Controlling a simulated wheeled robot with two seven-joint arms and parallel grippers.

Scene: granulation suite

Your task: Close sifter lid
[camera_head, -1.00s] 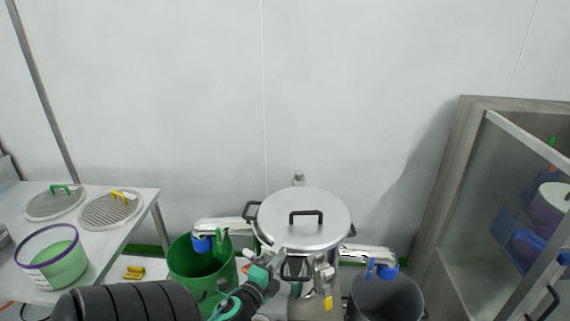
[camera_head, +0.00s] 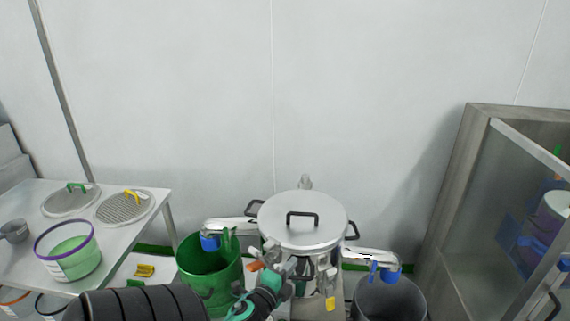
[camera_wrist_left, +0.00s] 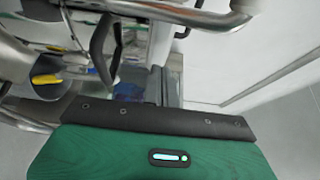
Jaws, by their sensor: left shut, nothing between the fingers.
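The sifter lid (camera_head: 325,226), a round steel disc with a black handle (camera_head: 302,216), lies flat on top of the sifter in the middle of the head view. Black side handles stick out at the rim. My left gripper (camera_head: 276,262) is shut and empty, at the front left of the sifter just below the lid's rim. In the left wrist view the green gripper body (camera_wrist_left: 150,158) fills the bottom, and its fingertips are hard to make out. Steel sifter parts (camera_wrist_left: 185,12) show close above it. My right gripper is not in view.
A green bin (camera_head: 208,270) stands below the left outlet and a grey bin (camera_head: 386,300) below the right one. A steel table (camera_head: 125,232) at left carries two sieve discs and a tub (camera_head: 68,254). A glass-sided cabinet (camera_head: 470,190) stands at right.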

